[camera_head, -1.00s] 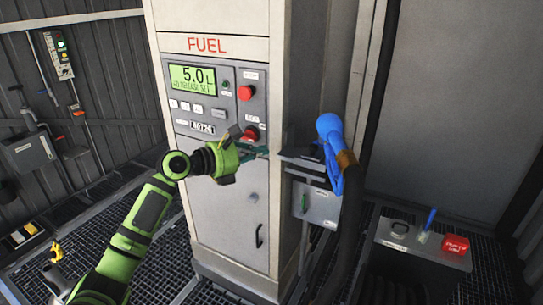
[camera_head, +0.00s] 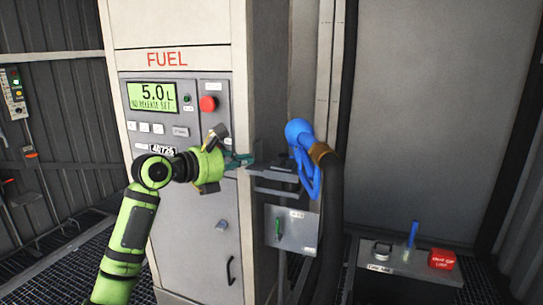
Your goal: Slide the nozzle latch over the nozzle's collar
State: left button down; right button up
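The blue nozzle (camera_head: 300,135) hangs at the right side of the fuel pump (camera_head: 190,215). An orange-brown collar (camera_head: 320,152) sits between it and the black hose. A dark bracket (camera_head: 275,170) juts from the pump beside the nozzle; I cannot tell which part of it is the latch. My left gripper (camera_head: 246,158) is in front of the pump's right edge, its teal fingers pointing right toward the bracket, left of the nozzle and apart from it. The fingers show edge-on, so their opening is unclear. My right gripper is out of view.
A grey box with a green handle (camera_head: 291,229) is mounted below the bracket. The black hose (camera_head: 330,215) runs down beside it. A low bench (camera_head: 405,264) at the lower right carries a blue-handled tool (camera_head: 412,234) and a red box (camera_head: 442,259).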

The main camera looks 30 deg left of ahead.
aim_at(273, 166)
pick_arm(q)
jog(key=p+x, duration=0.2)
jog(key=x, duration=0.7)
jog(key=p, duration=0.1)
jog(key=w+p, duration=0.1)
jog(key=p, duration=0.1)
jog(key=shift+w+a+r, duration=0.15)
jog(key=shift+w+r, duration=0.1)
jog(key=shift+w, duration=0.1)
